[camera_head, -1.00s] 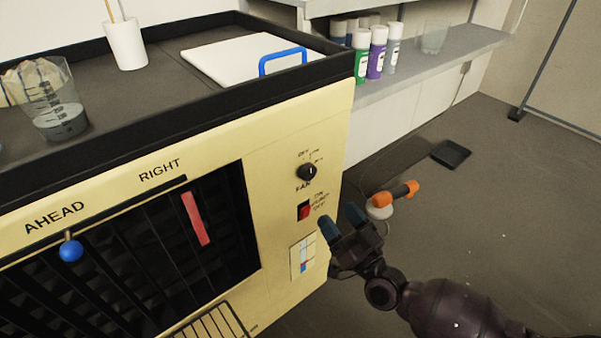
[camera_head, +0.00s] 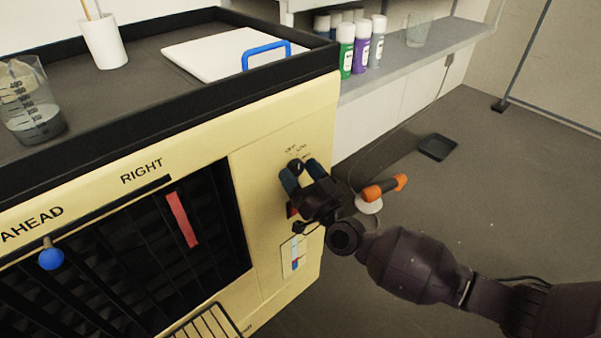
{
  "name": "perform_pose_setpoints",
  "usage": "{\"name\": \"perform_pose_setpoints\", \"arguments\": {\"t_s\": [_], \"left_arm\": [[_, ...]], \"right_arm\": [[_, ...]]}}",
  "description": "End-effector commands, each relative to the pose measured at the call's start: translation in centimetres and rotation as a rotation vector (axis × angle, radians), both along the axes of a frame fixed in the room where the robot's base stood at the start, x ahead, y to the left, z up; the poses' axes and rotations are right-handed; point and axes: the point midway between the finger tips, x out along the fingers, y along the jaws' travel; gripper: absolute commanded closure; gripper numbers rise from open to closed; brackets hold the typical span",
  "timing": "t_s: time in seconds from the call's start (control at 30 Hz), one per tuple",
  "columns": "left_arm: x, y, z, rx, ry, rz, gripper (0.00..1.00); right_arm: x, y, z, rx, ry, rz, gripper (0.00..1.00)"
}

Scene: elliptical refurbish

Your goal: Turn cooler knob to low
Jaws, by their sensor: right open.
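The cooler (camera_head: 255,150) is a cream-yellow cabinet with a dark louvred grille at its left. Its black fan knob (camera_head: 295,165) is on the right part of the front panel, with small setting labels above it. My right gripper (camera_head: 301,172) is open, with its blue fingertips at the knob, one on each side in the picture. I cannot tell whether they touch it. The gripper hides the FAN label and most of the red switch (camera_head: 292,210) below. The knob's pointer direction cannot be made out. My left gripper is not in view.
A blue ball-ended lever (camera_head: 51,259) sticks out from the grille. A beaker (camera_head: 33,105), a white cup (camera_head: 104,42) and a white board with a blue handle (camera_head: 220,55) stand on top. An orange-handled tool (camera_head: 385,188) is right of the gripper. Spray cans line the shelf.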

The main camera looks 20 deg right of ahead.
Motion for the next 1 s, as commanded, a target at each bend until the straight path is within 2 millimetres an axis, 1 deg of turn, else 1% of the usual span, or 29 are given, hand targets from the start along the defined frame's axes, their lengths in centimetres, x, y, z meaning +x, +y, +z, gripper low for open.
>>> {"name": "perform_pose_setpoints", "arguments": {"t_s": [0.2, 0.47, 0.5, 0.53, 0.77, 1.0], "left_arm": [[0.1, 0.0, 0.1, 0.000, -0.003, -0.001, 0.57], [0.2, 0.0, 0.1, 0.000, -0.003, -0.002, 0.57], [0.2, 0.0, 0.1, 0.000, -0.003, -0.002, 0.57], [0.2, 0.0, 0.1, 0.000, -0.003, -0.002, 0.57], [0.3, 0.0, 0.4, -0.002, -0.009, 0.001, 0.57], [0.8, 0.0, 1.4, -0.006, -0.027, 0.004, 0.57]], "right_arm": [[0.0, 0.0, 0.0, 0.000, 0.000, 0.000, 0.31], [0.0, 0.0, 0.0, 0.000, 0.000, 0.000, 0.70], [0.0, 0.0, 0.0, 0.000, 0.000, 0.000, 0.77], [0.0, 0.0, 0.0, 0.000, 0.000, 0.000, 0.80], [0.0, 0.0, 0.1, 0.020, 0.006, -0.001, 0.80], [0.0, 0.1, 0.5, 0.129, 0.042, -0.001, 0.80]]}}
